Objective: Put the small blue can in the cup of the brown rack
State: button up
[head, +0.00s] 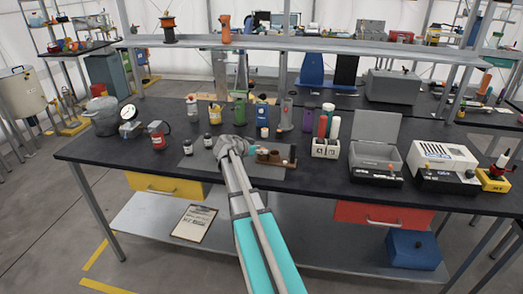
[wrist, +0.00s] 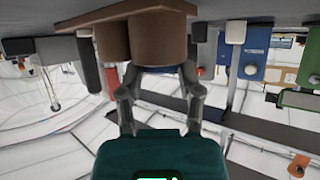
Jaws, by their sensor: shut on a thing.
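The brown rack (head: 275,160) stands on the dark bench just right of my gripper (head: 246,148). In the wrist view, which is upside down, its brown cups (wrist: 158,38) hang from the top, with the larger one straight ahead of my gripper (wrist: 160,72). A small blue patch (head: 253,149), seemingly the small blue can, shows at my fingertips by the rack's left end. My fingers are shut on it.
Several bottles stand behind the rack, with a blue box (head: 262,114) among them. A white holder (head: 325,148) with tubes and an open grey case (head: 375,150) are to the right. Small dark jars (head: 188,147) are to the left. The bench's front left is clear.

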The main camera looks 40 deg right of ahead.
jog(key=shift+s+a+f, duration=0.2)
jog(key=shift+s+f, duration=0.2)
jog(key=shift+f, duration=0.15)
jog(key=o, duration=0.9)
jog(key=shift+s+d, duration=0.1)
jog(key=shift+o, duration=0.2)
jog(key=shift+w, duration=0.2)
jog(key=shift+w+r+p, duration=0.3)
jog(key=shift+r+p, duration=0.2)
jog(key=shift+p, duration=0.2)
jog(key=p+v, duration=0.5)
jog(key=v, duration=0.6)
jog(key=shift+a+r+p, duration=0.25)
jog(key=shift+r+p, duration=0.1)
